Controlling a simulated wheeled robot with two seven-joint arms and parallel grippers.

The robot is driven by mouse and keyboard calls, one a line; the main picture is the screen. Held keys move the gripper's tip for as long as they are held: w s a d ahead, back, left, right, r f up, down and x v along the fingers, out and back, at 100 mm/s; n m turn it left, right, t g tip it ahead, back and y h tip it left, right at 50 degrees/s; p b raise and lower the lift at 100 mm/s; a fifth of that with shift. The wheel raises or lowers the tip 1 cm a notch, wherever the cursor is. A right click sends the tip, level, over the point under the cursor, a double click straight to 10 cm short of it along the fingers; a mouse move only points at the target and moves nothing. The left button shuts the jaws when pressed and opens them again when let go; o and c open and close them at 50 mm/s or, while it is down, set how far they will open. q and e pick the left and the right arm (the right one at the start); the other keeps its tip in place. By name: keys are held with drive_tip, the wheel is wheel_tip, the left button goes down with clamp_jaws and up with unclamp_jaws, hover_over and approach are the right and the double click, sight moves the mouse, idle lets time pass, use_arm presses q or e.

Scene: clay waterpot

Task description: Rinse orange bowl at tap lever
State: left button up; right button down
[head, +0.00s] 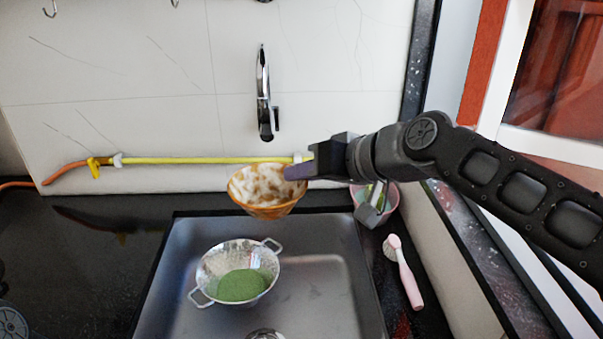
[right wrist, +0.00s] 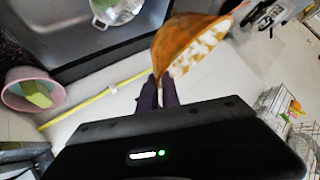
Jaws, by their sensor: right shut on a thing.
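The orange bowl (head: 267,190) has a soiled, whitish-brown inside and hangs above the back edge of the sink in the head view. My right gripper (head: 298,172) comes in from the right and is shut on the bowl's right rim. In the right wrist view the bowl (right wrist: 192,48) sits tilted at the fingertips (right wrist: 160,92). The tap (head: 265,95) with its lever (head: 276,118) is on the wall above and behind the bowl. At the left edge of the head view a dark round part shows, perhaps mine; my left gripper is not in view.
A metal colander (head: 215,268) holding a green sponge (head: 242,285) stands in the sink (head: 330,270). A yellow hose (head: 190,161) runs along the wall. A pink bowl (head: 392,196) and a pink brush (head: 405,275) are right of the sink. The left counter (head: 90,265) is mostly clear.

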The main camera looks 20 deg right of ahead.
drive_tip(key=w+d+f, duration=0.1)
drive_tip(key=w, duration=0.5)
drive_tip(key=w+d+f, duration=0.1)
drive_tip(key=w+d, duration=0.1)
drive_tip(key=w, duration=0.5)
drive_tip(key=shift+d+f, duration=0.2)
drive_tip(key=shift+f, duration=0.15)
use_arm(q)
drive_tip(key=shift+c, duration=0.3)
